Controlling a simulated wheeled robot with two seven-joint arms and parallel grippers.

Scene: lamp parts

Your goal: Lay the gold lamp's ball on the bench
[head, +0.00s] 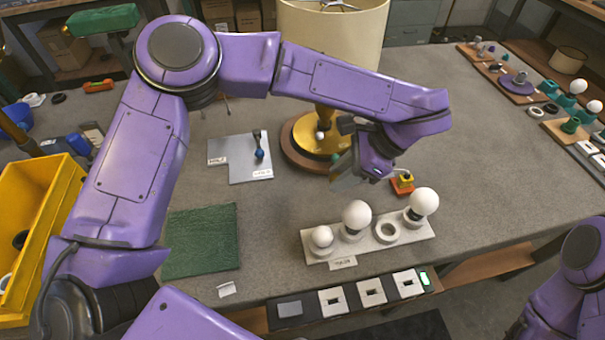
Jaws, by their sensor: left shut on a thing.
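The gold lamp (325,120) stands at the back middle of the bench (480,150), with a cream shade (335,35) and a round wood-rimmed base. A small white ball (320,136) shows against its gold stem, just left of my left gripper. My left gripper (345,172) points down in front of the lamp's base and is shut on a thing. Its own fingers and wrist hide that thing, so I cannot tell what it is. A small green spot shows beside the fingers. My right arm comes in at the lower right; its gripper is out of view.
A white holder (372,246) with bulbs stands in front of my left gripper. A red-yellow part (402,183) is right of it. A green mat (202,242), grey plates (242,157) and a yellow bin (30,220) lie left. The bench's right middle is clear.

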